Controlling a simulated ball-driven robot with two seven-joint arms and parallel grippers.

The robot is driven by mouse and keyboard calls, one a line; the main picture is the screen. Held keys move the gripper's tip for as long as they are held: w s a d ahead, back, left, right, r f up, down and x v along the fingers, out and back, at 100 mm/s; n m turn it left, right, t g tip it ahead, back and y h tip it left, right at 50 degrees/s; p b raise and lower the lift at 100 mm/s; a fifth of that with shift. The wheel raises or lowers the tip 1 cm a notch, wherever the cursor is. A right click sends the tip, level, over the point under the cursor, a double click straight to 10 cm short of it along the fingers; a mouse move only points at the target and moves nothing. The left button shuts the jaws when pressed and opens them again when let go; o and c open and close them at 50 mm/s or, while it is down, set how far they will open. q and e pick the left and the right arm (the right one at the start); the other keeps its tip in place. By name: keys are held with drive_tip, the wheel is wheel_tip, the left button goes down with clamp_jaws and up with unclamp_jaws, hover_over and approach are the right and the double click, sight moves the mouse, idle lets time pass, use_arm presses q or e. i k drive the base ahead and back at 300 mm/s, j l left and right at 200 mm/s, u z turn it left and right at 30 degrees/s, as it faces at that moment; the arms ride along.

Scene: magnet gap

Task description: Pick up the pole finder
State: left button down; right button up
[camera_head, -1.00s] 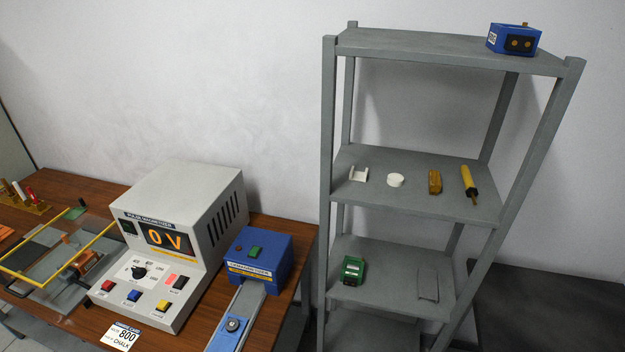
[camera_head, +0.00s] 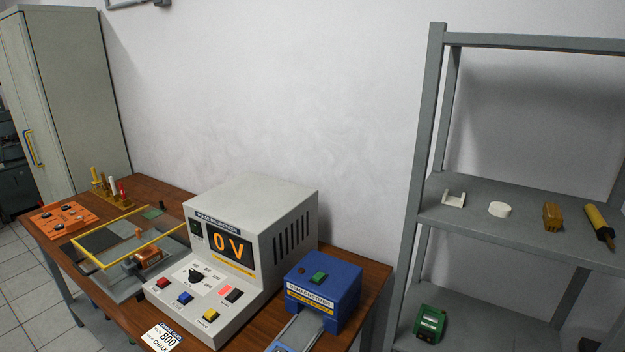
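No label marks any object as the pole finder, and I cannot tell which one it is. On the middle shelf of the grey rack lies a yellow tool with a dark tip (camera_head: 598,225), at the right edge. Beside it on that shelf are an amber block (camera_head: 552,216), a white round disc (camera_head: 500,209) and a white U-shaped piece (camera_head: 454,198). A green device (camera_head: 430,324) sits on the shelf below. Neither of my grippers is in view.
A wooden table (camera_head: 155,190) holds a grey pulse magnetizer (camera_head: 250,225) reading "0 V", a blue demagnetizer (camera_head: 325,285), a yellow frame (camera_head: 125,235) and an orange board (camera_head: 62,217). The grey rack (camera_head: 425,150) stands right of it. A tall cabinet (camera_head: 75,95) stands left.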

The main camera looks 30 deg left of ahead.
sight(92, 169)
drive_tip(key=u, duration=2.2)
drive_tip(key=z, duration=1.05)
drive_tip(key=j+u, duration=0.3)
drive_tip(key=i+j+u, duration=0.4)
drive_tip(key=j, duration=0.3)
drive_tip(key=i+j+u, duration=0.4)
drive_tip(key=i+j, duration=0.2)
drive_tip(key=i+j+u, duration=0.4)
drive_tip(key=i, duration=0.2)
drive_tip(key=i+u, duration=0.2)
drive_tip(key=i, duration=2.25)
